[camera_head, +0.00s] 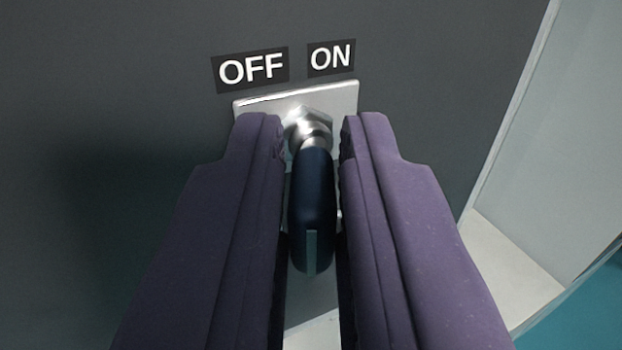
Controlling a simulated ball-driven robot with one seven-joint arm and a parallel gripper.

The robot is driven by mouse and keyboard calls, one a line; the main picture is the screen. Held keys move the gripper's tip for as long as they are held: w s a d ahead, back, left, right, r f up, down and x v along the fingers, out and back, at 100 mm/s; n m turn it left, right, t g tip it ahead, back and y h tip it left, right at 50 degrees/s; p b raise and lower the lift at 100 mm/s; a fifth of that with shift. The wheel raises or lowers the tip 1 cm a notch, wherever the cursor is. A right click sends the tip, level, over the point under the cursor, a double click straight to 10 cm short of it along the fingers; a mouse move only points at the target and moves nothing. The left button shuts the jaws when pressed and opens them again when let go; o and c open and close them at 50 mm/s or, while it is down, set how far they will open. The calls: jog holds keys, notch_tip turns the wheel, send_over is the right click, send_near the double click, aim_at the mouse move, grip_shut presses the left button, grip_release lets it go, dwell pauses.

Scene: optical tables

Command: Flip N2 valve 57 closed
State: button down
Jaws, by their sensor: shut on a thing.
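The valve has a silver metal plate (255,103) on a dark grey panel, with a round metal stem (308,130) on it. A dark blue lever handle (312,205) comes off the stem and points down in the picture, towards the camera. An OFF label (251,69) is above the plate at left, and an ON label (331,57) is above it at right. My gripper (311,145) has one purple finger on each side of the handle and is shut on it. The fingers hide parts of the plate. No valve number shows.
The dark grey panel (120,130) fills the left and middle. At right are its light edge, a pale grey surface (570,150), a whitish ledge (515,265) and a teal area (590,305) low in the corner.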

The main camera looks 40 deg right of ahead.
jog(key=shift+w+a+m+g+h+p, duration=0.1)
jog(key=shift+w+m+g+h+p, duration=0.05)
jog(key=shift+m+g+h+p, duration=0.55)
jog(key=c, duration=1.2)
grip_release()
jog(key=v, duration=0.7)
jog(key=shift+a, duration=0.3)
